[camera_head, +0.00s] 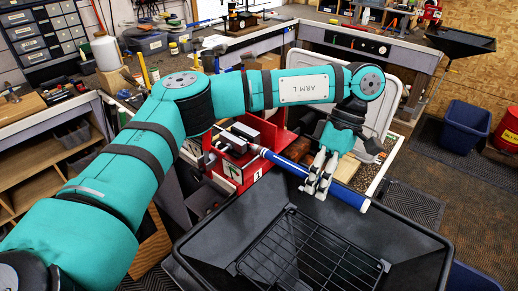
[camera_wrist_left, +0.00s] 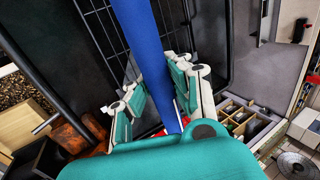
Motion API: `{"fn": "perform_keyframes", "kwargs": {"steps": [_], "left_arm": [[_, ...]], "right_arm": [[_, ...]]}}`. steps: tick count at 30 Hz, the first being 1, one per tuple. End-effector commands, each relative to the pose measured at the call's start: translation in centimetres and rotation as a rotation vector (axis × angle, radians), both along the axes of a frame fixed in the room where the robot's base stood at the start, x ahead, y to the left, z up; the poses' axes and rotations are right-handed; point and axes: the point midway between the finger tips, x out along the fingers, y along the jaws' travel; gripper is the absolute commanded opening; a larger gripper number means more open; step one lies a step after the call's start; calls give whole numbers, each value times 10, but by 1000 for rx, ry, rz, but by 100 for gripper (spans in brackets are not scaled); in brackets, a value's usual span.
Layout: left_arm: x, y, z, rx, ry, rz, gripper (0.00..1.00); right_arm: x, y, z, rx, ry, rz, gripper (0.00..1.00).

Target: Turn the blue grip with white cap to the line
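The blue grip (camera_head: 345,190) is on a shaft that runs from the upper left, by the red vise (camera_head: 240,165), down to the right. A pale edge, likely the white cap (camera_head: 366,206), shows at its free end. My left gripper (camera_head: 316,188) reaches down over the grip near that end, one finger on each side. In the left wrist view the blue grip (camera_wrist_left: 150,45) passes between the fingers (camera_wrist_left: 152,85), which look closed against its sides. I cannot make out a line on the grip. My right gripper is out of view.
A black tray with a wire rack (camera_head: 310,255) lies below the grip. A pale panel or tray (camera_head: 383,92) stands behind my left wrist. Workbenches with tools line the back. A blue bin (camera_head: 464,127) is on the floor at the right.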

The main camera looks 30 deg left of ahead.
Motion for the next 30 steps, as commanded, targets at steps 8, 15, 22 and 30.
{"fn": "perform_keyframes", "kwargs": {"steps": [8,15,22,30], "left_arm": [[0,0,1,-1,-2,0,44],[1,0,2,0,-1,0,44],[15,-3,30,-1,-5,1,44],[40,-7,83,5,-7,3,44]], "right_arm": [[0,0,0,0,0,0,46],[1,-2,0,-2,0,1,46],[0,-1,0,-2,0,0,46],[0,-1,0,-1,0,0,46]]}}
